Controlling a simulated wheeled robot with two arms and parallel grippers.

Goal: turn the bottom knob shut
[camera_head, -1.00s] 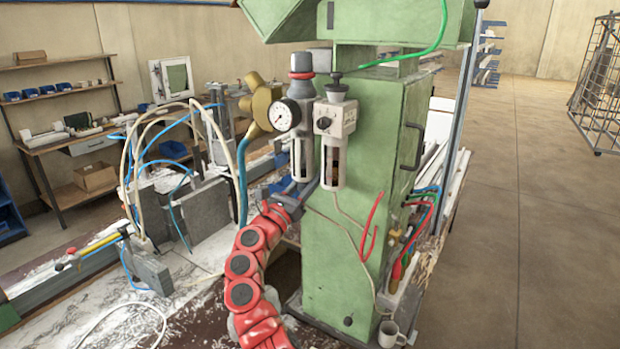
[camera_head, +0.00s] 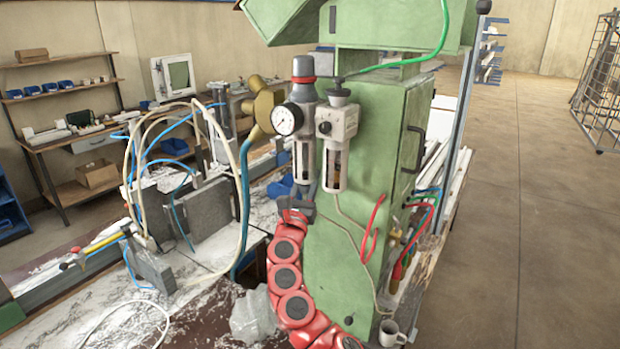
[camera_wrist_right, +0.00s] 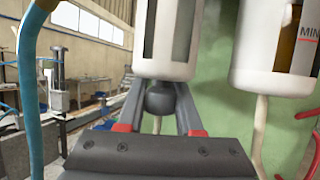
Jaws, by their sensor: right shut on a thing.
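The bottom knob (camera_wrist_right: 160,98) is a small dark ball under the left white bowl (camera_wrist_right: 166,42) of the filter unit. My right gripper (camera_wrist_right: 161,100) has one finger on each side of this knob and is shut on it, just below the bowl. In the head view my right gripper (camera_head: 306,199) reaches up from my red arm to the underside of the left filter (camera_head: 303,155), below the round gauge (camera_head: 287,119). The knob cannot be made out there. My left gripper is in neither view.
A second filter bowl (camera_head: 334,168) hangs close on the right, with a pale tube below it. The green machine column (camera_head: 360,250) stands right behind. A blue hose (camera_head: 243,200) runs on the left. A mug (camera_head: 391,334) stands at the column's foot.

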